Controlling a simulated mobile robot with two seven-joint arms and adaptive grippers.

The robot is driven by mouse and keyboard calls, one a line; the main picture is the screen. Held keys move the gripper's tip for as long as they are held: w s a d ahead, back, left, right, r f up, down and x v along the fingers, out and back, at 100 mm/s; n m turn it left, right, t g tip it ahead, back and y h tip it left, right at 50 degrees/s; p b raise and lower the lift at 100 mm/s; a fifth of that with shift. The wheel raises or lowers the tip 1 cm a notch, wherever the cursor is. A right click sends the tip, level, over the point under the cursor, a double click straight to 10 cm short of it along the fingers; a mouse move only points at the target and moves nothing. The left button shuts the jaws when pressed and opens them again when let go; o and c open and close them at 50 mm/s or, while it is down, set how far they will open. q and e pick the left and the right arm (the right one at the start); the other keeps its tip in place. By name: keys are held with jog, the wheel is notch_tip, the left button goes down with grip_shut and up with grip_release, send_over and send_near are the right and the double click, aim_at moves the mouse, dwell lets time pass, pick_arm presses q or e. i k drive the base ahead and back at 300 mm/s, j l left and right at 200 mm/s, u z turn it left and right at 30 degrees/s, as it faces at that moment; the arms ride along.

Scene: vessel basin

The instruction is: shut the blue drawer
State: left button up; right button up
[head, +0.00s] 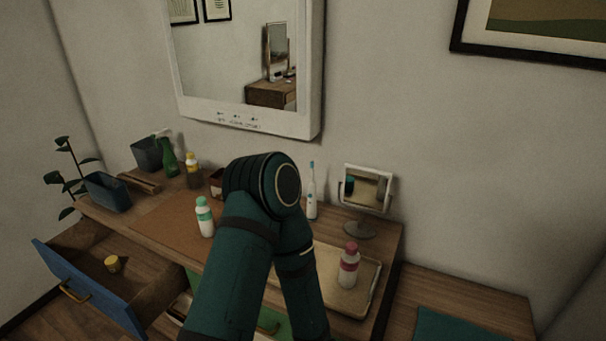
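The blue drawer (88,288) at the lower left of the dresser (392,243) stands pulled well out. Its blue front has a brass handle (74,291). A small yellow-topped jar (113,264) lies inside it, on the drawer's wooden floor. One of my dark green arms rises from the bottom middle, bent at its elbow, and covers part of the dresser front. Neither of my grippers shows in the head view.
A green drawer (273,325) lies partly behind my arm. On the dresser top are a white bottle with a green cap (205,217), a tray (366,293) with a pink-capped bottle (349,265), a small mirror (366,189), a toothbrush (311,193) and a blue box (108,192).

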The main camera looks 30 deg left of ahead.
aim_at(148, 282)
jog(key=u, duration=2.35)
jog(key=i+j+u, duration=0.1)
jog(key=u, duration=0.25)
jog(key=i+j, duration=0.15)
jog(key=i, duration=0.3)
jog(key=i+j+z, duration=0.1)
jog(key=i, duration=0.4)
